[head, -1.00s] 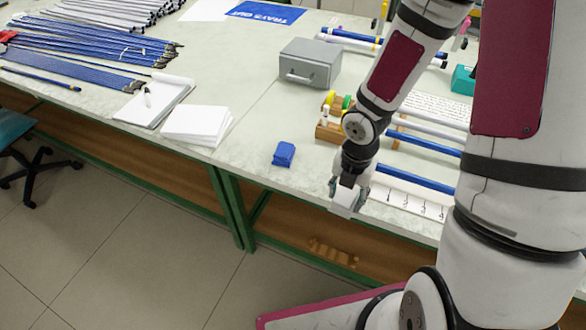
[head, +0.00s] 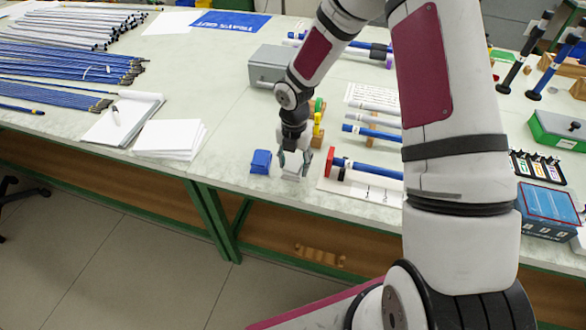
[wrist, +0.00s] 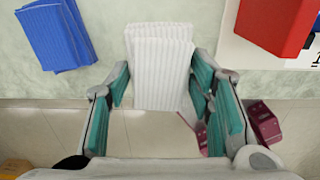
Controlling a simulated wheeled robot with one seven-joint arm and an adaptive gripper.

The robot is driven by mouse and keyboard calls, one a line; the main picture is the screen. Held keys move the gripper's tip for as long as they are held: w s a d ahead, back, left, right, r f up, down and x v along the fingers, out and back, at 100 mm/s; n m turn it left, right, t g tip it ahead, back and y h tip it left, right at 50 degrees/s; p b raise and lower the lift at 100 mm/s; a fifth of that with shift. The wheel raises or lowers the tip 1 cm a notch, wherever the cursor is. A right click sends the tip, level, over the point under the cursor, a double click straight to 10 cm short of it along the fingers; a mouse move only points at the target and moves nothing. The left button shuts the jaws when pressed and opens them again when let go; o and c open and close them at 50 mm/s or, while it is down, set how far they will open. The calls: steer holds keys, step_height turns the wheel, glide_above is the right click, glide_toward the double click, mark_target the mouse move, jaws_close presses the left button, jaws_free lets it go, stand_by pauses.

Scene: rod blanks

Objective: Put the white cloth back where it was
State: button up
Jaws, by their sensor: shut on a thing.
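The white cloth (wrist: 160,62) is a folded, ribbed pad between the teal-lined fingers of my gripper (wrist: 160,88). In the head view my gripper (head: 294,163) is shut on the white cloth (head: 292,174) near the table's front edge. The wrist view shows the cloth's near end over the edge line, with floor behind it. I cannot tell whether the cloth touches the table. A folded blue cloth (head: 261,161) lies just left of my gripper, apart from it; it also shows in the wrist view (wrist: 57,35).
A red block (head: 330,162) at a rod's end stands close right of my gripper, on a white marked sheet (head: 370,190). Yellow and green pieces (head: 318,118) stand behind. White paper stack (head: 170,139) lies to the left. Bare table shows between stack and blue cloth.

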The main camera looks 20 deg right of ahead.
mark_target(293, 169)
steer(key=shift+w+a, duration=0.1)
steer(key=shift+w, duration=0.3)
steer(key=shift+f+p, duration=0.3)
steer(key=shift+f, duration=1.5)
steer(key=shift+f, duration=0.1)
steer(key=o, duration=1.1)
